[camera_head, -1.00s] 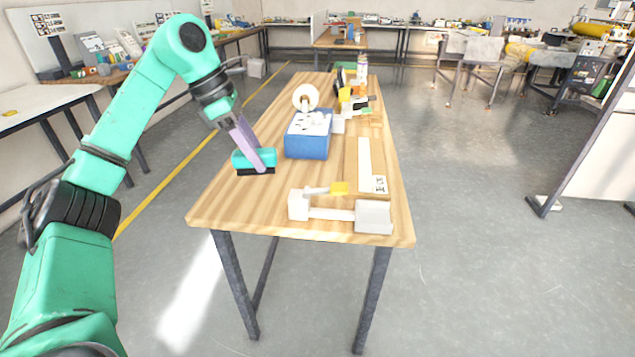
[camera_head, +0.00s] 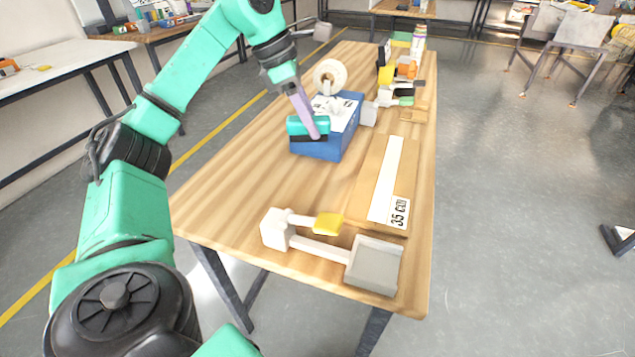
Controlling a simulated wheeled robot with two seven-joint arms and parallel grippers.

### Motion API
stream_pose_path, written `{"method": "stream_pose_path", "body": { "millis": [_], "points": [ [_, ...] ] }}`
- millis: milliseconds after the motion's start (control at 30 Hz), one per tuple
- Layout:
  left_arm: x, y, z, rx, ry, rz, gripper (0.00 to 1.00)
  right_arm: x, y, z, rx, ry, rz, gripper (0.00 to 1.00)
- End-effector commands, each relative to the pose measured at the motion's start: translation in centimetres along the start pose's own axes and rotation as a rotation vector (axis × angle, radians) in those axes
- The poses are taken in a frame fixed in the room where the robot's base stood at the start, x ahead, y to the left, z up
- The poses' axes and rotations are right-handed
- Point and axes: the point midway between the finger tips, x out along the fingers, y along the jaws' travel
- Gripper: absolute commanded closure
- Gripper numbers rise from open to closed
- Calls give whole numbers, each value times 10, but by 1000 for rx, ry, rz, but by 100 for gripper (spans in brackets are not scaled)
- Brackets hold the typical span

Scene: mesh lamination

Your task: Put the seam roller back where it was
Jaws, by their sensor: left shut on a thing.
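My left gripper (camera_head: 310,124) has pale purple fingers and is shut on a teal and black tool (camera_head: 297,126), which I take to be the seam roller. Its roller cannot be made out. The tool overlaps the front left part of the blue box (camera_head: 324,150) in the picture; I cannot tell whether it touches the box. My right gripper is not in view.
The wooden table (camera_head: 235,185) has clear room at left. A white fixture (camera_head: 318,250) with a yellow-ended part (camera_head: 328,224) stands at the front edge. A long board marked 35 cm (camera_head: 372,185) lies at right. A white roll (camera_head: 330,75) and several tools stand behind.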

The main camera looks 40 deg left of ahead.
Motion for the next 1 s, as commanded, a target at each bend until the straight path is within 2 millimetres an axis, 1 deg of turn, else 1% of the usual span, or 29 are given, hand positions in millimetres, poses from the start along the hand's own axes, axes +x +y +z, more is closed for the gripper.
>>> {"method": "stream_pose_path", "body": {
  "millis": [33, 100, 200, 300, 367, 400, 533, 633, 833, 933, 967, 1000],
  "points": [
    [22, 0, -11, -2, 7, -3, 100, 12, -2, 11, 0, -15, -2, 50],
    [44, -1, -20, -3, 6, -3, 100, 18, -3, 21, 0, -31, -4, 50],
    [72, 0, -31, -2, 5, -3, 100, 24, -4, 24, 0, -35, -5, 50],
    [90, 0, -38, -2, 2, -2, 100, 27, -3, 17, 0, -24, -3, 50],
    [97, 0, -41, -1, 0, 0, 100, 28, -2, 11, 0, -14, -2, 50],
    [103, 0, -44, -1, 2, -1, 100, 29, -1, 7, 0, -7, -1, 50],
    [127, 0, -54, -1, 1, -2, 100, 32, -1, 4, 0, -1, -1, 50],
    [136, 0, -57, -1, 0, -1, 100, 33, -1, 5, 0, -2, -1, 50],
    [136, 0, -57, 0, -1, -1, 100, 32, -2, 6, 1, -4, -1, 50],
    [139, 0, -58, 0, -1, -1, 100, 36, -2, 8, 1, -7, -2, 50],
    [139, 0, -58, 0, 0, -1, 54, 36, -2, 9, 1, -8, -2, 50],
    [138, 0, -58, 0, 0, -1, 39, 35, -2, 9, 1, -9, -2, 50]
  ]
}}
